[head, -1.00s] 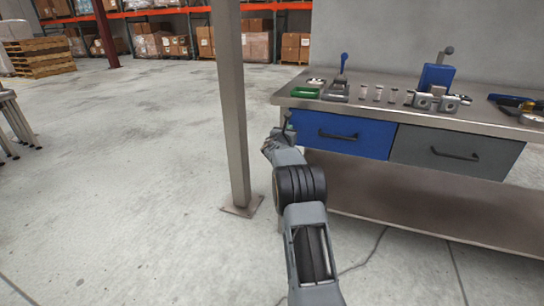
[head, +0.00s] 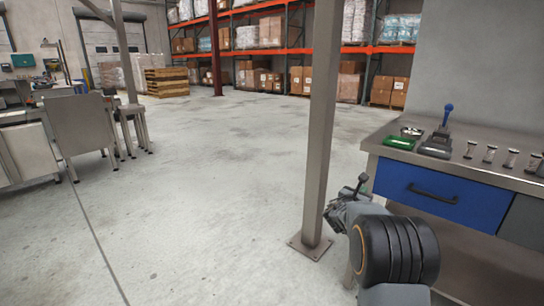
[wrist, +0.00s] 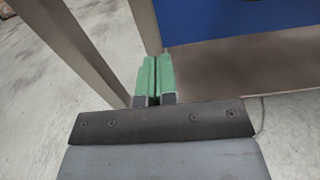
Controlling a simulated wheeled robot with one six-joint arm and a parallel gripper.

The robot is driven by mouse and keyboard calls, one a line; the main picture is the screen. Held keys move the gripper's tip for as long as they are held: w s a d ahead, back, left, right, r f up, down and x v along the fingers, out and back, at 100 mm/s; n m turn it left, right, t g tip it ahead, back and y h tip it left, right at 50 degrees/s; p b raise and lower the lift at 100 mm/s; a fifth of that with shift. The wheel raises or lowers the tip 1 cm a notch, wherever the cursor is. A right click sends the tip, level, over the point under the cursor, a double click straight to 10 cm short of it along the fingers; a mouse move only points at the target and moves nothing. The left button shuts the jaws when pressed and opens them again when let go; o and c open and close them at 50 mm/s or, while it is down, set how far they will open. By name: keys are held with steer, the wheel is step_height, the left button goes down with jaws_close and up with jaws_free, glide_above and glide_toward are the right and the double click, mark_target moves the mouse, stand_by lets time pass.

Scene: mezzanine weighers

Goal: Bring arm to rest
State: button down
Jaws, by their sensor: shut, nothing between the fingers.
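My gripper (wrist: 154,76) shows in the wrist view with its two green fingers side by side and closed, nothing between them. In the head view my arm is folded at the lower right, in front of the workbench's left end, and my gripper (head: 362,184) is small and partly hidden behind the arm's wrist. It is close to the grey steel post (head: 318,150), to the post's right in the picture; I cannot tell the exact gap. The workbench (head: 385,150) has a blue drawer (head: 440,194), which also shows in the wrist view (wrist: 210,18).
On the bench are a green tray (head: 400,143), a blue-handled device (head: 440,140) and several small metal parts. Metal tables (head: 85,130) stand at the left. Pallets (head: 167,82) and orange racking (head: 265,50) are at the back. The middle floor is open.

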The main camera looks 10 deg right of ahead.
steer(key=s+a+r+m+g+y+p, duration=0.1)
steer(key=s+a+r+m+g+p, duration=0.2)
steer(key=s+r+m+p, duration=0.4)
steer(key=s+a+r+m+g+y+p, duration=0.1)
steer(key=s+a+r+m+g+p, duration=0.15)
steer(key=s+r+m+p, duration=0.45)
steer(key=s+a+r+m+g+y+p, duration=0.1)
steer(key=s+a+r+m+y+p, duration=0.4)
steer(key=s+a+r+p, duration=0.2)
steer(key=s+a+r+m+g+y+p, duration=0.1)
steer(key=s+a+r+m+y+p, duration=0.5)
steer(key=s+a+p, duration=0.5)
steer(key=shift+a+r+p, duration=0.65)
steer(key=shift+r+p, duration=0.3)
steer(key=shift+p, duration=0.05)
steer(key=shift+s, duration=0.1)
